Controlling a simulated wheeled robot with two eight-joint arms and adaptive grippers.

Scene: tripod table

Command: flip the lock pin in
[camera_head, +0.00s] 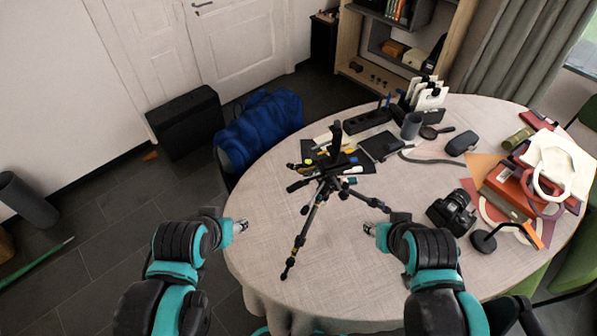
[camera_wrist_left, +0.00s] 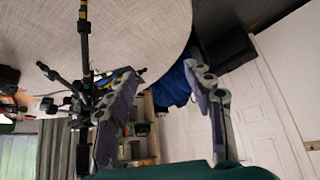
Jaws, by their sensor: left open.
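A black tripod (camera_head: 322,190) stands upright on the round table, its legs spread. One leg reaches toward the front of the table and another toward the right. The lock pin is too small to make out. In the left wrist view the tripod (camera_wrist_left: 85,50) appears upside down at the left. My left gripper (camera_head: 241,226) is open and empty near the table's left edge, left of the tripod and apart from it. Its two spread fingers show in the left wrist view (camera_wrist_left: 162,74). My right gripper (camera_head: 370,229) is right of the tripod; its finger opening is unclear.
The table (camera_head: 255,195) is clear around the tripod's front leg. A black organiser (camera_head: 367,121) and a cup (camera_head: 411,126) stand behind. A blue bag (camera_head: 259,128) is beyond the left edge.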

